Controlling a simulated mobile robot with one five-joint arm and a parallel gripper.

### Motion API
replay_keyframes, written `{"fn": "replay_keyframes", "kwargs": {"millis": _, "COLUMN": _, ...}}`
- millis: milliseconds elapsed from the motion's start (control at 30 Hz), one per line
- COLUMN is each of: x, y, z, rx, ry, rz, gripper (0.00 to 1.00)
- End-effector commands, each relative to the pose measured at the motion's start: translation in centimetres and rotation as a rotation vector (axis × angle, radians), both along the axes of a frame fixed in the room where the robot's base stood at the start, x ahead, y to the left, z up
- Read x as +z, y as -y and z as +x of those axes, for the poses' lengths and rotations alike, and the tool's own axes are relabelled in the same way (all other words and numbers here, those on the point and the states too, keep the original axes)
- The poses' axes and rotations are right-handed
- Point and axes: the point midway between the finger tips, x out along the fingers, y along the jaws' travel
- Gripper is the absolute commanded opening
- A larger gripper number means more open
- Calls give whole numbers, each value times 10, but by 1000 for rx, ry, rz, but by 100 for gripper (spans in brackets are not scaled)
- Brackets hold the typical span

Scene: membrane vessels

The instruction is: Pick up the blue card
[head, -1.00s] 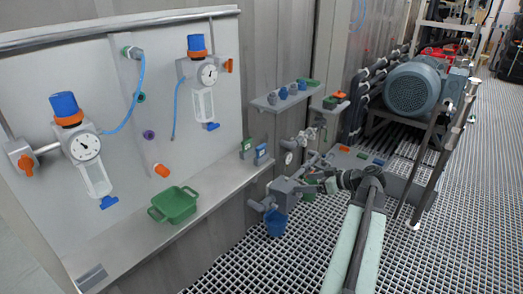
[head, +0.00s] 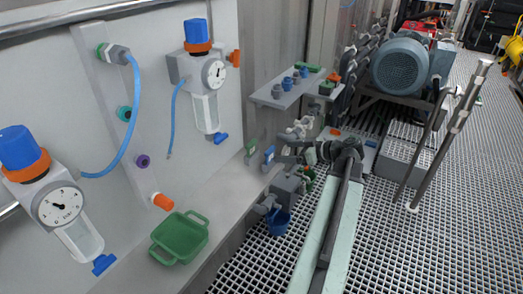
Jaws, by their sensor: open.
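Whether a finger touches the card is too small to tell.
A green tray (head: 180,238) sits on the ledge (head: 226,180). Gauge units with blue knobs and a blue hose (head: 131,115) are on the panel behind. A shelf (head: 290,92) with small blue fittings is beyond.

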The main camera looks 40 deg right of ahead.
Motion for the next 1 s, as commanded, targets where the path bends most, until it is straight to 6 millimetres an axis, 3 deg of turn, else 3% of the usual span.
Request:
{"fn": "replay_keyframes", "kwargs": {"millis": 133, "x": -1, "y": 1, "z": -1, "rx": -4, "ry": 0, "rz": 0, "gripper": 84}}
{"fn": "replay_keyframes", "kwargs": {"millis": 500, "x": -13, "y": -5, "z": 24, "rx": -8, "ry": -1, "rz": 1, "gripper": 84}}
{"fn": "replay_keyframes", "kwargs": {"millis": 800, "x": -31, "y": -17, "z": 64, "rx": -8, "ry": -1, "rz": 0, "gripper": 84}}
{"fn": "replay_keyframes", "kwargs": {"millis": 1000, "x": -29, "y": -18, "z": 65, "rx": -10, "ry": -1, "rz": 0, "gripper": 84}}
